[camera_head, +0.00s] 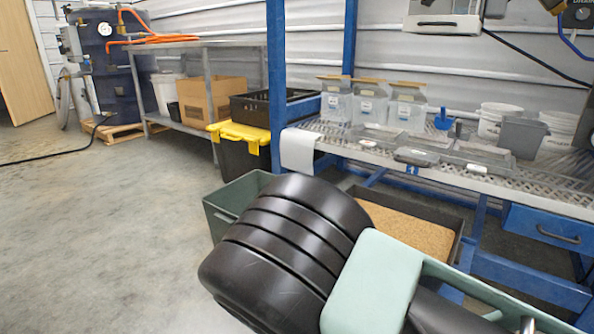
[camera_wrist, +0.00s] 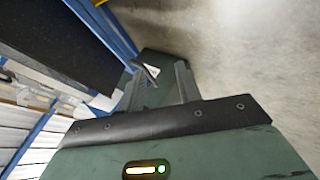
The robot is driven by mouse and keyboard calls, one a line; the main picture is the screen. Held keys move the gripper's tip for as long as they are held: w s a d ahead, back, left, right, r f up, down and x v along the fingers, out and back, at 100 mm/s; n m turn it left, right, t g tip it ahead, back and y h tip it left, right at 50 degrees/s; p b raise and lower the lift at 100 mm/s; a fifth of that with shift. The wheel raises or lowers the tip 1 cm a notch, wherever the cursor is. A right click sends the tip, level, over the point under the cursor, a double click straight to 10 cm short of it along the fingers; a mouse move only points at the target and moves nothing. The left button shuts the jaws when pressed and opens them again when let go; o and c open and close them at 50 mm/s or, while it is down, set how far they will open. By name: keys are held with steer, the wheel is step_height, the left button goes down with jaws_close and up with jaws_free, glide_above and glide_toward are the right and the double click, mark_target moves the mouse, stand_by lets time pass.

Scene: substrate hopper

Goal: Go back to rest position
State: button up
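My gripper (camera_wrist: 160,82) shows in the wrist view, with its two dark fingers apart. No object is clearly held between them. A small pale piece (camera_wrist: 150,70) shows near the left finger; I cannot tell what it is. A dark green surface lies beyond the fingertips, with concrete floor to its right. In the head view my arm's dark and pale green links fill the lower middle, and my gripper is not in view there.
A grey-green bin (camera_head: 222,208) and a box of brown substrate (camera_head: 405,228) stand behind my arm. The blue-framed bench (camera_head: 480,182) holds clear containers (camera_head: 370,106), a blue scoop (camera_head: 443,120) and a grey bin (camera_head: 522,136). A yellow-lidded bin (camera_head: 240,135) stands left.

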steer(key=s+r+m+g+y+p, duration=0.1)
steer(key=s+r+g+p, duration=0.15)
steer(key=s+r, duration=0.4)
steer(key=s+a+r+m+g+y+p, duration=0.1)
steer(key=s+r+m+g, duration=0.2)
steer(key=r, duration=0.6)
steer(key=s+r+g+y+p, duration=0.1)
steer(key=s+r+g+p, duration=0.15)
steer(key=s+r, duration=0.45)
steer(key=s+d+r+g+h+p, duration=0.1)
steer(key=s+d+r, duration=0.4)
steer(key=r, duration=0.3)
steer(key=s+d+r+g+h+p, duration=0.1)
steer(key=s+d+r+p, duration=0.1)
steer(key=s+d+r, duration=0.4)
step_height(320, 180, up, 39)
steer(key=a+p, duration=0.1)
steer(key=p, duration=3.6)
steer(key=shift+w+f, duration=0.2)
steer(key=shift+w, duration=0.2)
